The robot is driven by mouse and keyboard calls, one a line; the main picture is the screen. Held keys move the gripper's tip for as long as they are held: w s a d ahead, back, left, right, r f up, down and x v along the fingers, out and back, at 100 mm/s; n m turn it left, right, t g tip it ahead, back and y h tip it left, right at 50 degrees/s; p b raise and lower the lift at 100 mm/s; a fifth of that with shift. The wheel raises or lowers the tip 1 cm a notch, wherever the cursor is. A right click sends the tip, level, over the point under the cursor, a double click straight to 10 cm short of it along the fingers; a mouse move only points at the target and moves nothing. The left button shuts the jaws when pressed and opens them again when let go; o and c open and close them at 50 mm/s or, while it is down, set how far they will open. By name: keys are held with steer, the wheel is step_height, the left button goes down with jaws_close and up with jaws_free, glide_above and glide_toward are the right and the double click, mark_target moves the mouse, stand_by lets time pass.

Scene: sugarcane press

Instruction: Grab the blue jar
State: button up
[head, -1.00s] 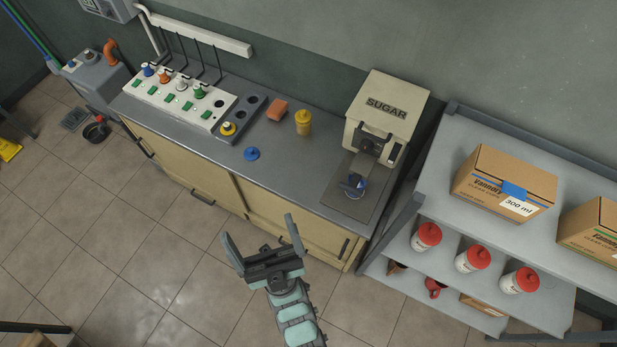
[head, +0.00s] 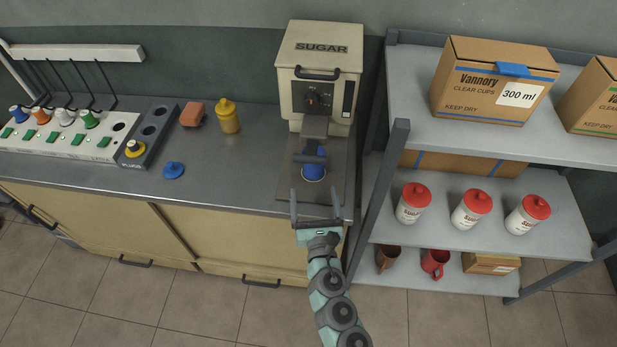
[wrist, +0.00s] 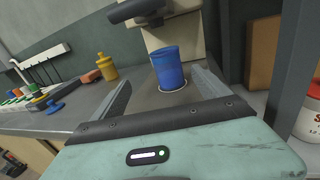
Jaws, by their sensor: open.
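The blue jar (head: 313,168) stands on the tray of the sugar machine (head: 318,85), under its spout. In the wrist view the blue jar (wrist: 167,68) is upright, ahead of and between my open fingers, and apart from them. My gripper (head: 317,205) is open and empty at the front edge of the counter, just in front of the jar. In the wrist view its fingers (wrist: 162,95) point toward the jar. The machine's dark spout and handle hide part of the jar's top in the head view.
A grey shelf post (head: 385,195) stands close to the right of my gripper. The shelf (head: 395,120) holds boxes and red-lidded containers (head: 471,209). A blue lid (head: 173,170), a yellow bottle (head: 228,116) and an orange block (head: 192,114) are on the counter to the left.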

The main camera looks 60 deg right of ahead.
mark_target(314, 167)
steer(key=shift+g, duration=0.3)
steer(key=d, duration=0.1)
steer(key=w+d, duration=0.1)
steer(key=d, duration=0.3)
steer(key=shift+w+r, duration=0.1)
steer(key=shift+w, duration=0.15)
steer(key=shift+w+d, duration=0.35)
steer(key=shift+d, duration=0.1)
steer(key=x, duration=0.4)
steer(key=shift+w+d, duration=0.3)
steer(key=shift+c, duration=0.5)
steer(key=c, duration=1.7)
jaws_close()
steer(key=shift+a, duration=0.1)
